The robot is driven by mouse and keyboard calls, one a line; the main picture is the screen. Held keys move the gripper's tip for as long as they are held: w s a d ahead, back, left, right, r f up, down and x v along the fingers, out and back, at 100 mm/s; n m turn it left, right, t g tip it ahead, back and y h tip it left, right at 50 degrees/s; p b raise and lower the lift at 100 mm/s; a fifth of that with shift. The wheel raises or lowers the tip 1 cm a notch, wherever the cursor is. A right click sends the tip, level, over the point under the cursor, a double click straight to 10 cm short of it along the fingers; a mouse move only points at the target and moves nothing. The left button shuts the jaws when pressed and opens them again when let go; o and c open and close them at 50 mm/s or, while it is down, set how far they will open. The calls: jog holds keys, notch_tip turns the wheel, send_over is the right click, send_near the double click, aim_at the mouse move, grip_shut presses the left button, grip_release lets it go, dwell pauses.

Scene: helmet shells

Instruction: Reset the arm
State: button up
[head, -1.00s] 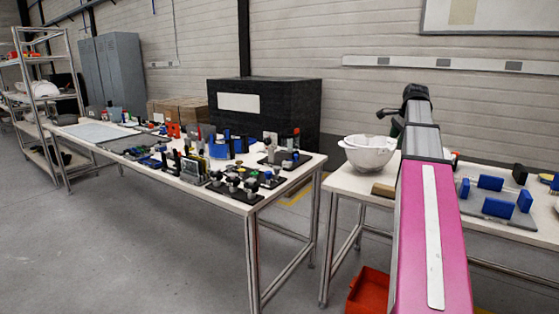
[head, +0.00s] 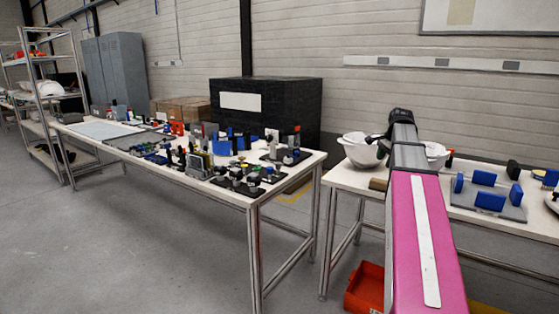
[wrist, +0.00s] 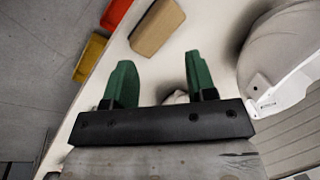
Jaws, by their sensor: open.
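My gripper shows in the wrist view (wrist: 157,82) with two green fingers spread apart and nothing between them. It is open above the pale right-hand table, beside a white helmet shell (wrist: 283,48). In the head view my pink and grey arm reaches toward that table, and its dark end is beside a white helmet shell (head: 362,150). The fingers are not clear in the head view. A second white shell (head: 437,154) is partly hidden behind my arm.
A brown block (wrist: 158,27) lies near the table edge. A red bin (head: 366,288) is on the floor below. A grey plate with blue blocks (head: 488,194) is on the right table. The left table (head: 230,193) is crowded with small fixtures. Floor at the front left is clear.

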jog(key=s+a+f+n, duration=0.1)
jog(key=a+f, duration=0.1)
jog(key=f, duration=0.2)
jog(key=s+a+f+n, duration=0.1)
jog(key=a+f, duration=0.1)
jog(key=f, duration=0.2)
jog(key=s+a+f+n, duration=0.1)
jog(key=a+f, duration=0.2)
jog(key=f, duration=0.1)
jog(key=shift+f+g, duration=0.15)
jog(key=shift+g, duration=0.25)
jog(key=s+a+f+n, duration=0.3)
jog(key=s+a+f, duration=0.2)
jog(key=f, duration=0.3)
jog(key=s+a+f+n+g, duration=0.1)
jog(key=s+a+f+n, duration=0.3)
jog(key=f, duration=0.4)
jog(key=s+a+f+n+h, duration=0.1)
jog(key=s+a+f+n, duration=0.2)
jog(key=s+a+f, duration=0.3)
notch_tip(320, 180, down, 3)
jog(key=shift+s+a+r+n+g, duration=0.15)
jog(key=shift+s+n+g, duration=0.25)
jog(key=shift+s, duration=0.85)
